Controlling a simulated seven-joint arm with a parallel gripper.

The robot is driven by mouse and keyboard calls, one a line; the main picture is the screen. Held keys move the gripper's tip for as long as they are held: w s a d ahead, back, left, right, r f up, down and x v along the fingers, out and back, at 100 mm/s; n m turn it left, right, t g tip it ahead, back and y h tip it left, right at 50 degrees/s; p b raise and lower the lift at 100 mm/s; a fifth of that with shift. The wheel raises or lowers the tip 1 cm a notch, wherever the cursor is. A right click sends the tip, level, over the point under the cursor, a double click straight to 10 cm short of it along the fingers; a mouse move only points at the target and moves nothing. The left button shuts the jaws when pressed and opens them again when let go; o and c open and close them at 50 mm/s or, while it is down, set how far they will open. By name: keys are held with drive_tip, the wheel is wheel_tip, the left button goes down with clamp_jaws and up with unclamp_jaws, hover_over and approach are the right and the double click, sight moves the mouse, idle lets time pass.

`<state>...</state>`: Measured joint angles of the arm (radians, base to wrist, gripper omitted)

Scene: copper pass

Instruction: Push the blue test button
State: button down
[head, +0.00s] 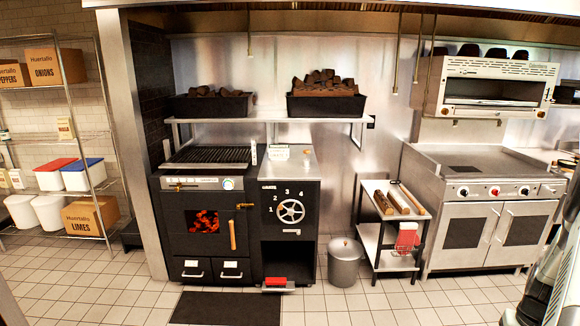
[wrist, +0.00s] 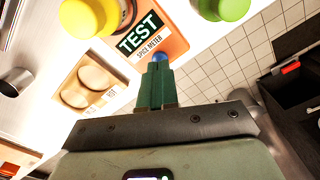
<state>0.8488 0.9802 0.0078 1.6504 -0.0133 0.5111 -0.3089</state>
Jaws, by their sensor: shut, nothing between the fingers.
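The blue test button (wrist: 161,57) shows in the wrist view just beyond my fingertips, beside a black and white label reading TEST on an orange panel (wrist: 174,40) marked spice meter. My gripper (wrist: 157,68) has its two green fingers shut together with nothing between them, pointing at the button. The fingertips overlap the button's near side in the picture. I cannot tell whether they touch it. I cannot make the button out in the head view.
A yellow button (wrist: 90,14) lies left of the label and a green button (wrist: 228,8) lies right. In the head view, a black stove (head: 205,232), a cabinet with a wheel (head: 291,211) and a grey bin (head: 345,262) stand along the wall.

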drive_tip(key=shift+f, duration=0.25)
drive_tip(key=shift+f, duration=0.8)
drive_tip(key=shift+r, duration=1.05)
drive_tip(key=shift+r, duration=2.5)
